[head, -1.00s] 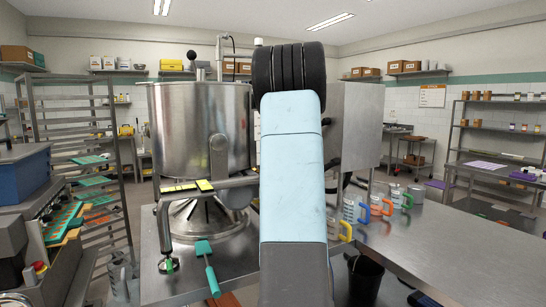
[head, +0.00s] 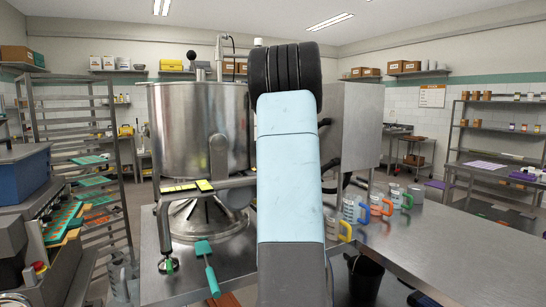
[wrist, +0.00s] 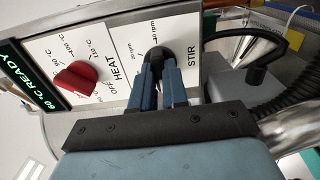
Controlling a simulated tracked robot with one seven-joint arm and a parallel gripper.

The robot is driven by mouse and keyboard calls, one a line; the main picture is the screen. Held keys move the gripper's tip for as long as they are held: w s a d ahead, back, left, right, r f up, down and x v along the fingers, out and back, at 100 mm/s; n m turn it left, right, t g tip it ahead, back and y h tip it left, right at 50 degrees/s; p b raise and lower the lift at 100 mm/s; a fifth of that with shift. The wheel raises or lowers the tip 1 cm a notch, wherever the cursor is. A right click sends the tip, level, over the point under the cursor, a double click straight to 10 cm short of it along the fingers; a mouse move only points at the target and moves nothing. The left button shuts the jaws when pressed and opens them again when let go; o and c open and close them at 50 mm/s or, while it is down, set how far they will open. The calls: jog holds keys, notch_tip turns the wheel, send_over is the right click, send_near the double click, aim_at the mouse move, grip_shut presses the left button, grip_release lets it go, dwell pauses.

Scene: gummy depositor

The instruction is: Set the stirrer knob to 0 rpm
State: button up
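The stirrer knob (wrist: 154,51) is black and sits on the white STIR panel (wrist: 187,62) in the wrist view. My gripper (wrist: 160,66) has its two blue fingers close together at the knob, one on each side, and appears closed on it. The fingers cover much of the knob, so I cannot tell which mark it points at. Small rpm marks show beside it, partly hidden. In the head view my raised arm hides the gripper and the knob.
A red HEAT knob (wrist: 76,79) is left of the stirrer knob, beside a green-lettered display (wrist: 22,80). A black curved handle or hose (wrist: 268,45) is at the right. The steel kettle (head: 195,130) stands left of my arm; coloured-handled jugs (head: 378,205) stand right.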

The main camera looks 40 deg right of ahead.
jog(key=o, duration=0.5)
jog(key=shift+a+f, duration=0.1)
jog(key=shift+f, duration=0.15)
jog(key=shift+c, duration=0.2)
jog(key=shift+r, duration=0.1)
jog(key=v, duration=1.3)
jog(key=shift+s, duration=0.35)
